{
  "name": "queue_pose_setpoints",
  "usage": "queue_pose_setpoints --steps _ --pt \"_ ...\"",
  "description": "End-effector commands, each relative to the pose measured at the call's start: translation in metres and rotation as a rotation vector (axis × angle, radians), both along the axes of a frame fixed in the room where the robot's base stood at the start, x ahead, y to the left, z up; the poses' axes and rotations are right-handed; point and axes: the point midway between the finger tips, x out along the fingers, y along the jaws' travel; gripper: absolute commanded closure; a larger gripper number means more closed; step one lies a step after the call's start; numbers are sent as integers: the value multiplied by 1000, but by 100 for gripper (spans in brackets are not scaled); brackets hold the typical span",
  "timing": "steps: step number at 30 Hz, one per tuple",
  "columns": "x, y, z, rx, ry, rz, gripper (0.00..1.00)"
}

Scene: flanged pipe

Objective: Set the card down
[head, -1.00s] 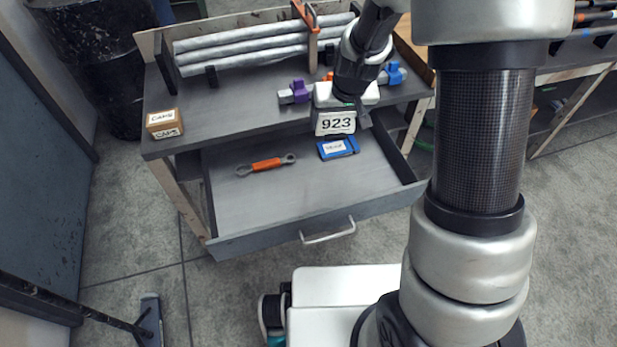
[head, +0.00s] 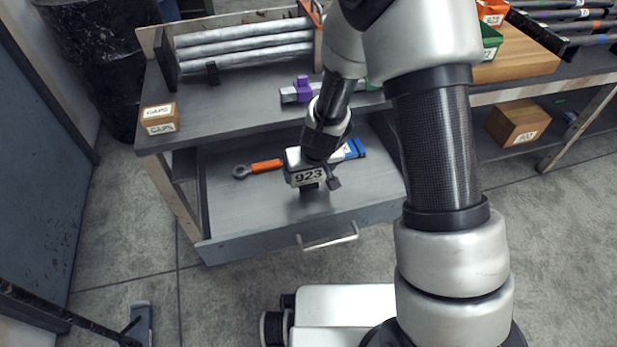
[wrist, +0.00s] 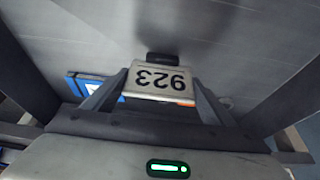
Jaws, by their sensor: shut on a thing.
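A small dark piece shows just beyond the card's edge. The gripper is shut on the card. I cannot tell whether the card touches the drawer floor.
An orange-handled metal tool (head: 263,166) lies in the drawer left of the gripper. A blue labelled item (head: 352,149) lies behind to the right. The drawer's front panel (head: 280,234) is nearest me. The front-left drawer floor is clear. A caps box (head: 159,118) stands on the bench.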

Motion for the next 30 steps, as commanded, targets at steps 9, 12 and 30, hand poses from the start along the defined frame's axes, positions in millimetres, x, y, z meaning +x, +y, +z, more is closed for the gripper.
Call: queue_pose_setpoints --steps 9,12,30 --pt "0 0 -11 1 -1 -1 45" --pt "0 0 -15 1 -1 -1 45" --pt "-2 -1 -1 0 -1 0 4"
